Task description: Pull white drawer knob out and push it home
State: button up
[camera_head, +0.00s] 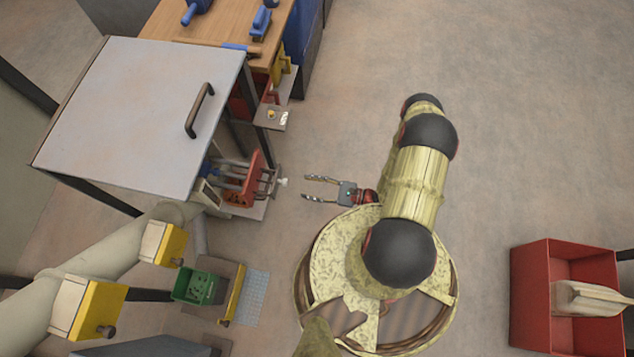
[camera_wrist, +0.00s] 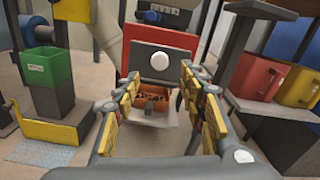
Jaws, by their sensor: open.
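The white knob (camera_wrist: 160,61) shows in the wrist view, in the middle of a dark plate on a red front (camera_wrist: 130,48). In the head view the knob (camera_head: 282,182) sticks out to the right from the red part under the grey-topped cabinet. My gripper (camera_head: 306,188) is open and empty, a short gap to the right of the knob and pointing at it. In the wrist view the open fingers (camera_wrist: 158,85) stand left and right with the knob ahead between them. An orange-brown drawer interior or tray (camera_wrist: 150,97) shows below the red front.
The grey cabinet top (camera_head: 130,105) with a dark handle (camera_head: 199,110) lies left. A green bin (camera_head: 200,287) stands at the lower left; red (camera_wrist: 258,78) and yellow (camera_wrist: 298,87) bins stand right in the wrist view. A red crate (camera_head: 530,300) is far right.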

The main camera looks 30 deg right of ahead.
jog(key=v, duration=0.2)
jog(key=shift+s+d, duration=0.25)
dwell(0.6)
